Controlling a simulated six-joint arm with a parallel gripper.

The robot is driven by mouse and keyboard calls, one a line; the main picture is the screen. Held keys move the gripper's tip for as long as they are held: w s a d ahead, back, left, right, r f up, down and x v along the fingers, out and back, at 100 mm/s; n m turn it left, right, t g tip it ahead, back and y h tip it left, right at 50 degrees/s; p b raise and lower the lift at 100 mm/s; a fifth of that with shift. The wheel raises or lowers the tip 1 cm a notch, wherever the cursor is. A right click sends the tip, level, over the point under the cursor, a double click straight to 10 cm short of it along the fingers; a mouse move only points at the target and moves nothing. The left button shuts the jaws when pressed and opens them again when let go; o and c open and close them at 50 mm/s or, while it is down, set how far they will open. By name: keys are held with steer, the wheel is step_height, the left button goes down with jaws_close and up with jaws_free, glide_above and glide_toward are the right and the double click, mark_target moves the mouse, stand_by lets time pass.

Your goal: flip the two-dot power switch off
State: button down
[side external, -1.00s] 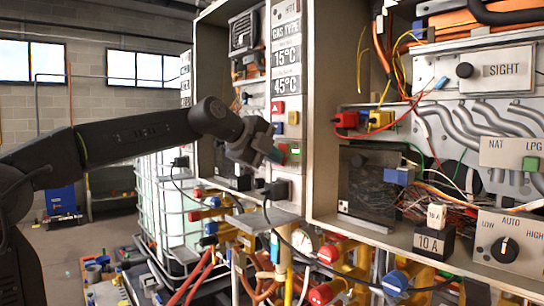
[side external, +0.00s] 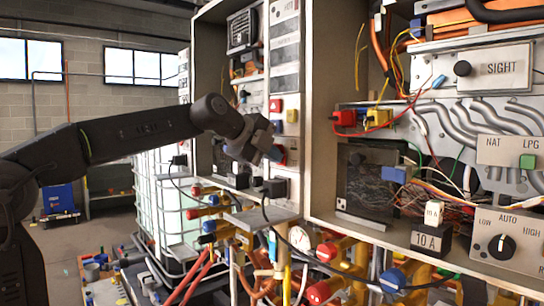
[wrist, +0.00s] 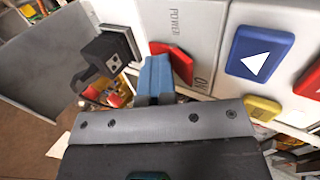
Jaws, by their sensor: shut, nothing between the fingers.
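The power switch is a red rocker (wrist: 181,62) on a white panel, beside the printed words POWER and ON in the wrist view. My gripper (wrist: 155,75) is shut, with its blue fingertips in front of the rocker and covering part of it. I cannot tell whether they touch. In the side view my gripper (side external: 270,153) is at the panel's lower part, and a bit of the red switch (side external: 281,157) shows beside it. The panel's displays (side external: 285,55) are grey and blank. I cannot make out two dots on the switch itself.
A black plug (wrist: 104,58) with two pale dots stands out near the switch. Blue (wrist: 260,54) and yellow (wrist: 262,107) buttons lie on the other side. A grey shelf (side external: 262,217) and pipes sit below. An open cabinet with wiring (side external: 400,200) stands to the right.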

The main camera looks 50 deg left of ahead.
steer(key=shift+r+t, duration=0.3)
steer(key=shift+r, duration=0.6)
steer(key=v, duration=1.3)
steer(key=shift+s, duration=0.35)
steer(key=shift+r, duration=0.1)
steer(key=shift+s+f, duration=0.2)
steer(key=shift+f, duration=0.4)
steer(key=x, duration=1.4)
steer(key=shift+f, duration=0.1)
